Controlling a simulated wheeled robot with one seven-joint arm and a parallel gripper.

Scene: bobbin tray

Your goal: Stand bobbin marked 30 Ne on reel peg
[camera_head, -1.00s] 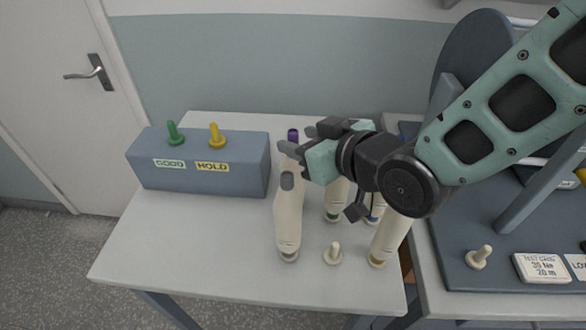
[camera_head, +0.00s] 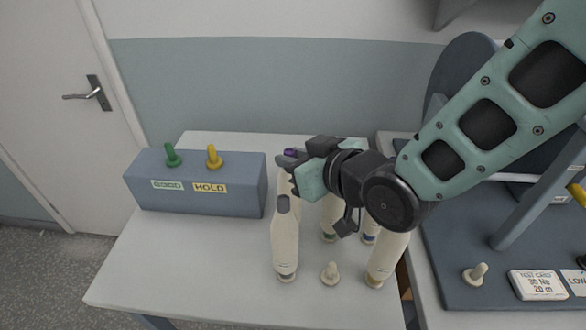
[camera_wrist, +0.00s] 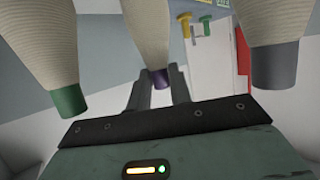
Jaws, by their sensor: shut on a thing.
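Several cream bobbins stand upright on the pale table. My gripper (camera_head: 289,160) is shut on the purple tip of the bobbin at the back left, the purple-tipped bobbin (camera_wrist: 133,25). Its tip also shows in the head view (camera_head: 291,152). That bobbin is upright, its body partly hidden behind the grey-tipped bobbin (camera_head: 285,245). No count marking is legible on any bobbin. On the blue reel base at right, a bare cream peg (camera_head: 475,273) stands beside a test card (camera_head: 537,285) reading 30 Ne, 20 m.
A green-tipped bobbin (camera_wrist: 50,50) and the grey-tipped one flank my fingers closely. A yellow-ringed bobbin (camera_head: 386,258) stands front right. A bare peg (camera_head: 330,273) is on the table. A blue box (camera_head: 195,190) has GOOD and HOLD pegs. The reel's post (camera_head: 535,205) rises at right.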

